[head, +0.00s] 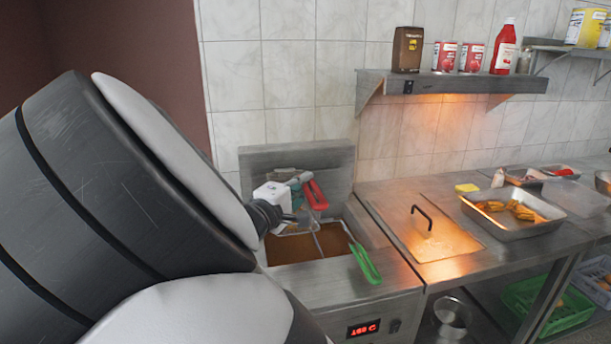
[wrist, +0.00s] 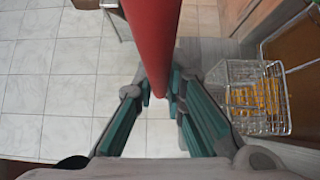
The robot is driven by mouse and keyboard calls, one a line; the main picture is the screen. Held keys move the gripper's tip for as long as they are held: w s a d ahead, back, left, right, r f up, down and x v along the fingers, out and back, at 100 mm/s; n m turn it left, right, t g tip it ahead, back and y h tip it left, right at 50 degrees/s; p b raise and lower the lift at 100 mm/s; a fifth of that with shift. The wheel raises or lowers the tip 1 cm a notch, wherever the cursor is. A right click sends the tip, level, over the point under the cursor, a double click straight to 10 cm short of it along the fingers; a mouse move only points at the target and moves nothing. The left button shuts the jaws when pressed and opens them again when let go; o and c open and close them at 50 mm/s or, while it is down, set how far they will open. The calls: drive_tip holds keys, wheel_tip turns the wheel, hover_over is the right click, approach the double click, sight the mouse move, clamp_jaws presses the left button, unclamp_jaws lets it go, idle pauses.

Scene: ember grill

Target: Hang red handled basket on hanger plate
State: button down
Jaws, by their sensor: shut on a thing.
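My gripper (head: 296,196) is over the fryer in the head view, partly hidden by my arm. In the wrist view my gripper (wrist: 160,98) has its teal-padded fingers closed around the red handle (wrist: 153,38). The red handle also shows in the head view (head: 316,195), tilted in front of the steel hanger plate (head: 335,160) at the fryer's back. The red-handled basket's body is mostly hidden in the head view. A wire basket (wrist: 250,97) with yellow food shows at the right of the wrist view; I cannot tell which handle it belongs to.
A green handle (head: 365,262) sticks out over the fryer's front edge. Brown oil (head: 295,248) fills the fryer. To the right are a lidded counter (head: 440,246) and a steel food tray (head: 510,232). A wall shelf (head: 460,83) holds bottles and cans.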

drive_tip(key=shift+d+r, duration=0.15)
drive_tip(key=shift+r, duration=0.15)
drive_tip(key=shift+w+a+f+b, duration=0.2)
drive_tip(key=shift+w+f+b, duration=0.4)
drive_tip(key=shift+w, duration=0.2)
drive_tip(key=shift+w+a+f+b, duration=0.25)
drive_tip(key=shift+w+f+b, duration=0.25)
drive_tip(key=shift+w+b, duration=0.25)
drive_tip(key=shift+w+a+f+b, duration=0.2)
drive_tip(key=shift+w+f+b, duration=0.4)
drive_tip(key=shift+w, duration=0.25)
drive_tip(key=shift+f, duration=0.5)
drive_tip(key=c, duration=1.6)
unclamp_jaws()
drive_tip(key=shift+o, duration=0.2)
drive_tip(key=shift+f, duration=0.1)
